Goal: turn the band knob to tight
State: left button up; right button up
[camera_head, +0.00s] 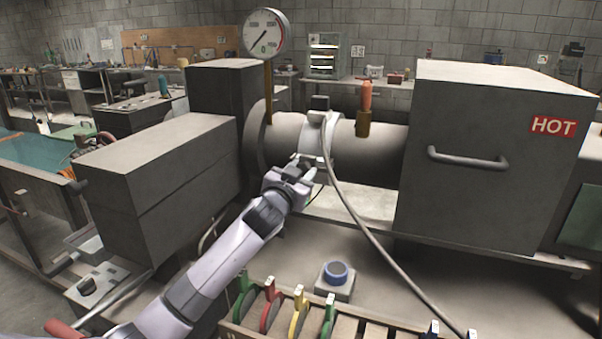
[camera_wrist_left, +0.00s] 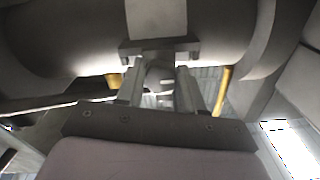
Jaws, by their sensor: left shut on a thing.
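A light grey band (camera_head: 317,142) wraps around the horizontal grey tube (camera_head: 363,152) in the head view. In the left wrist view the band (camera_wrist_left: 156,18) crosses the tube above my fingers, with a dark block (camera_wrist_left: 160,47) at its lower edge. My left gripper (camera_head: 306,166) is at the band's lower front in the head view. Its two fingers (camera_wrist_left: 160,78) reach up to the block and are shut on a small grey rounded part between them, which looks like the band knob (camera_wrist_left: 160,72). The knob is mostly hidden by the gripper in the head view. Its setting cannot be read. My right gripper is not in view.
A grey box marked HOT (camera_head: 480,190) stands right of the tube. A dial gauge (camera_head: 267,35) and an orange-handled fitting (camera_head: 365,97) rise above it. A cable (camera_head: 365,225) hangs from the band. Below are a blue ring (camera_head: 336,272) and a rack of coloured pieces (camera_head: 297,315).

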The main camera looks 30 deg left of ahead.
pick_arm(q)
jog(key=o, duration=1)
jog(key=shift+o, duration=0.2)
jog(key=b+v, duration=0.1)
jog(key=v, duration=0.6)
jog(key=shift+s, duration=0.1)
